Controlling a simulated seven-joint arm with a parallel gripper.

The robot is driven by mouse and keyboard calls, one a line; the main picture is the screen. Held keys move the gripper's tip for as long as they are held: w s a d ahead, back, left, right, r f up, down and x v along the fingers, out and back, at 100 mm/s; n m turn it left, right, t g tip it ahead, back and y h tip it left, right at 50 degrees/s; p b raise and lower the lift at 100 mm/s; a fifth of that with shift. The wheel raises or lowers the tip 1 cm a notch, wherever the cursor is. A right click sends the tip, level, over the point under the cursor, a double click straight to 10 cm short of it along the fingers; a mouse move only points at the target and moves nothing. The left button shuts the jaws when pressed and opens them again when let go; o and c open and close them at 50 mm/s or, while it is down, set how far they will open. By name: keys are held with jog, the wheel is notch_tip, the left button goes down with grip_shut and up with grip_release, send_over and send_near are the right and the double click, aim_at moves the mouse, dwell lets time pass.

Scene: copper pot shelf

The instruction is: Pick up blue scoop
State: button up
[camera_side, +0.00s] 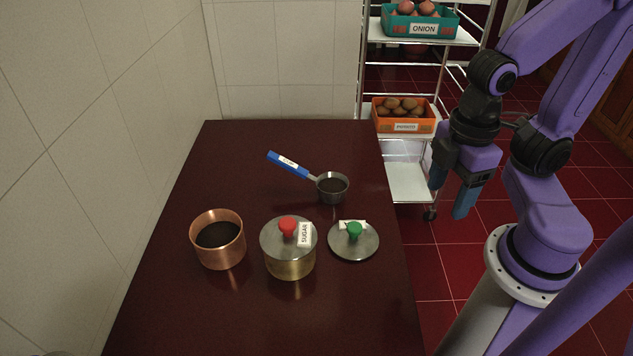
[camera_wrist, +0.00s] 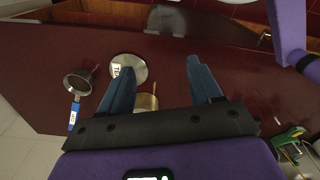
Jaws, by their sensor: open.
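The blue scoop (camera_side: 290,166) lies on the dark red table, with its blue handle toward the upper left and its dark round cup (camera_side: 332,188) at the right end. In the wrist view the scoop's cup (camera_wrist: 78,83) is at the left, and its blue handle (camera_wrist: 73,117) points down. My gripper (camera_side: 451,197) is open and empty, off to the right of the table and apart from the scoop. In the wrist view its two blue fingers (camera_wrist: 160,78) are spread wide, with the scoop to the left of them.
A copper pot (camera_side: 218,242), a brass pot with a red-knobbed lid labelled SUGAR (camera_side: 290,259) and a loose green-knobbed lid (camera_side: 353,243) stand in front of the scoop. A wall (camera_side: 80,150) borders the left. A shelf rack with onion (camera_side: 420,24) and potato crates (camera_side: 402,115) stands behind.

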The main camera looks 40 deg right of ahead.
jog(key=shift+c, duration=1)
jog(key=r+m, duration=0.2)
jog(key=m, duration=0.5)
send_over(299, 168)
notch_tip(299, 168, down, 18)
jog(key=shift+r, duration=0.1)
